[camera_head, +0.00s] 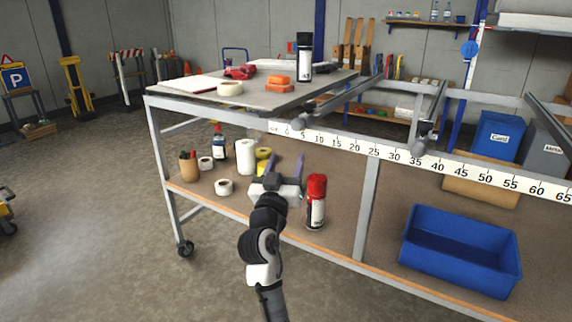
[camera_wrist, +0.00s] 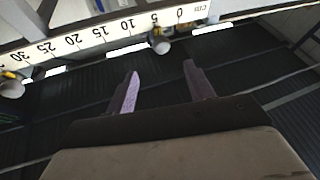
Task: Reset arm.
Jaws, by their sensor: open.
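My gripper (camera_head: 286,172) is open and empty in the head view. It is raised in front of the workbench, with its two purple fingers pointing up and away. In the wrist view my gripper (camera_wrist: 160,88) shows two spread fingers with nothing between them. A red-capped spray can (camera_head: 316,203) stands upright on the lower shelf just right of my gripper. The ruler strip (camera_head: 345,147) with centimetre numbers runs along the bench behind and above my gripper. It also crosses the top of the wrist view (camera_wrist: 100,36).
The upper board (camera_head: 255,97) holds a black spray can (camera_head: 304,57), orange blocks (camera_head: 278,83) and a tape roll (camera_head: 230,88). The lower shelf holds a paper roll (camera_head: 246,156), a dark bottle (camera_head: 218,145) and a blue bin (camera_head: 460,265).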

